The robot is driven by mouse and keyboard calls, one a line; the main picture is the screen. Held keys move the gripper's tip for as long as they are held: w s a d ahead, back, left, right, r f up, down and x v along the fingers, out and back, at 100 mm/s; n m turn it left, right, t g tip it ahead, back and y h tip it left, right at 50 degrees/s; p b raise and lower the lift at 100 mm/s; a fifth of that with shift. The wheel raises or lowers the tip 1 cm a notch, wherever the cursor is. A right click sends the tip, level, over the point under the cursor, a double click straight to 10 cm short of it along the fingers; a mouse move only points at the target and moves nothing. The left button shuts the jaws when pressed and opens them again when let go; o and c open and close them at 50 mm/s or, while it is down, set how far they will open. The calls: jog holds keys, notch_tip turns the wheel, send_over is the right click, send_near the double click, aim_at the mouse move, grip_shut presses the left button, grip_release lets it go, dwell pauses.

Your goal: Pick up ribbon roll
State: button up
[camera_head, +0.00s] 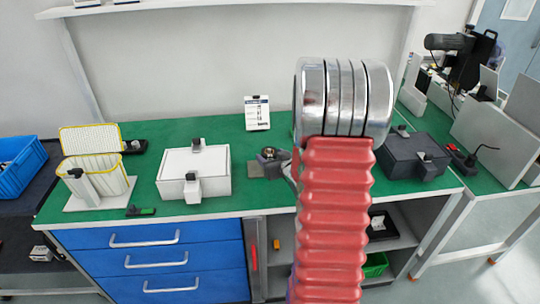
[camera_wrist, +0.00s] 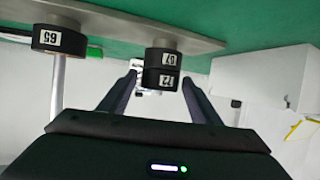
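In the wrist view, which appears upside down, two black ribbon rolls with white number labels are stacked, one (camera_wrist: 162,57) against the grey plate and the other (camera_wrist: 162,80) on it. A third black roll (camera_wrist: 58,38) sits apart at the left on the same plate (camera_wrist: 120,28). My gripper (camera_wrist: 160,84) is open, its two dark fingers apart on either side of the line to the stacked pair. I cannot tell whether the fingers have reached the rolls. In the head view, my red arm hides most of the gripper; a small dark round item (camera_head: 270,154) shows beside it.
The green bench top (camera_head: 240,140) carries a white box (camera_head: 190,175), a cream open-lidded container (camera_head: 97,178), and a dark grey box (camera_head: 413,158) on the right. A small white sign (camera_head: 257,114) stands at the back. Blue drawers (camera_head: 150,265) are below.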

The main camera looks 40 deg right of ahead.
aim_at(272, 155)
jog(key=c, duration=0.9)
jog(key=shift+r, duration=5.05)
